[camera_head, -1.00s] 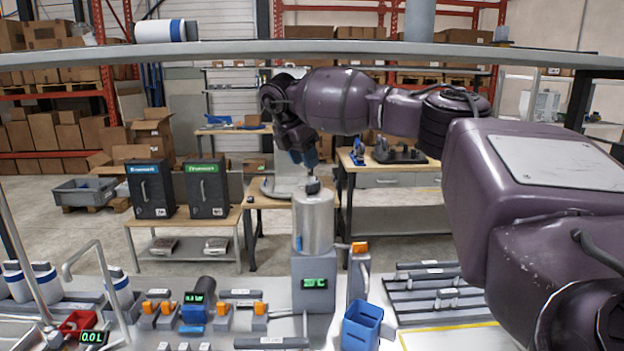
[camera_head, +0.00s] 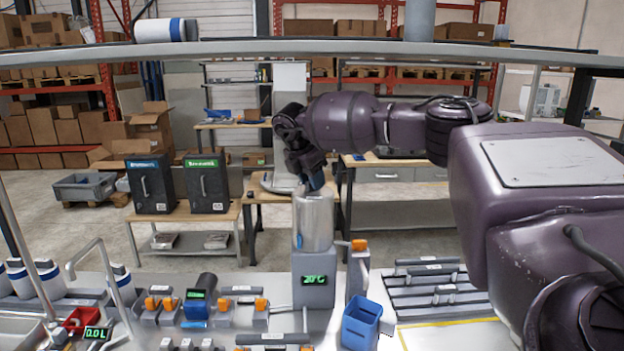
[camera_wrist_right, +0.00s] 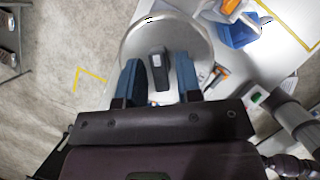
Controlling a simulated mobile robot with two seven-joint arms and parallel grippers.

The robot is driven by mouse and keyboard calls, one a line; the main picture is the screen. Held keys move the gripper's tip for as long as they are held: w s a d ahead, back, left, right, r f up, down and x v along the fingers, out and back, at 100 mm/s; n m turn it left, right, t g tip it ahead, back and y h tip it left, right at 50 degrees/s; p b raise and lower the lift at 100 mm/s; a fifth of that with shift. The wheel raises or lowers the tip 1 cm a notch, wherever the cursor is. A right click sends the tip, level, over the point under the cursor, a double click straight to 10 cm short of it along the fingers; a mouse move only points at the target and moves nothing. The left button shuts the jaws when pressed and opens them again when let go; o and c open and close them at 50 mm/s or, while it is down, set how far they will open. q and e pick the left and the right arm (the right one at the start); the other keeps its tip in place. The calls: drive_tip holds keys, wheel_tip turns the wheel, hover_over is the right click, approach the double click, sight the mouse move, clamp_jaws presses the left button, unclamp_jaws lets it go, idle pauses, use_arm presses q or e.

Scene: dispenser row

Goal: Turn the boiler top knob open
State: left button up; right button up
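The boiler is a silver cylinder (camera_head: 315,225) on a grey base with a green 20°C display (camera_head: 316,280). Its dark top knob (camera_wrist_right: 158,72) shows in the right wrist view above the round lid (camera_wrist_right: 203,38). In the head view the knob is mostly hidden by my gripper. My right gripper (camera_head: 314,180) points down over the boiler top. In the wrist view its two blue fingers (camera_wrist_right: 158,78) are open, one on each side of the knob, with gaps between. I cannot tell how far down they reach. My left gripper is not in view.
A blue bin (camera_head: 361,326) stands right of the boiler. Several orange-topped valves (camera_head: 150,304) and a dark dispenser (camera_head: 196,295) stand to its left. A grey rack (camera_head: 432,285) lies at the right. A shelf beam (camera_head: 330,50) crosses above my arm.

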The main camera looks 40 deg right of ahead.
clamp_jaws()
use_arm(q)
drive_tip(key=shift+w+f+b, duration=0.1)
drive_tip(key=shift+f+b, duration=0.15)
drive_tip(key=shift+b, duration=0.1)
use_arm(e)
drive_tip(key=shift+n, duration=0.3)
drive_tip(key=shift+f+n+t+b, duration=0.15)
drive_tip(key=shift+n+t+b, duration=0.15)
drive_tip(key=shift+n+b, duration=0.25)
drive_tip(key=n+t+b, duration=0.1)
drive_tip(key=n+b, duration=0.1)
drive_tip(key=n, duration=0.1)
drive_tip(key=shift+s+y, duration=0.1)
drive_tip(key=shift+y, duration=0.2)
drive_tip(key=n, duration=0.2)
drive_tip(key=n+t+b, duration=0.1)
drive_tip(key=n, duration=0.1)
drive_tip(key=shift+n+t+y, duration=0.25)
drive_tip(key=shift+t+y, duration=0.05)
drive_tip(key=shift+y, duration=0.1)
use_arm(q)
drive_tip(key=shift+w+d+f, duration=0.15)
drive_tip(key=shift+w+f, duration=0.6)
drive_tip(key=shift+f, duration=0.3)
use_arm(e)
drive_tip(key=shift+n, duration=0.4)
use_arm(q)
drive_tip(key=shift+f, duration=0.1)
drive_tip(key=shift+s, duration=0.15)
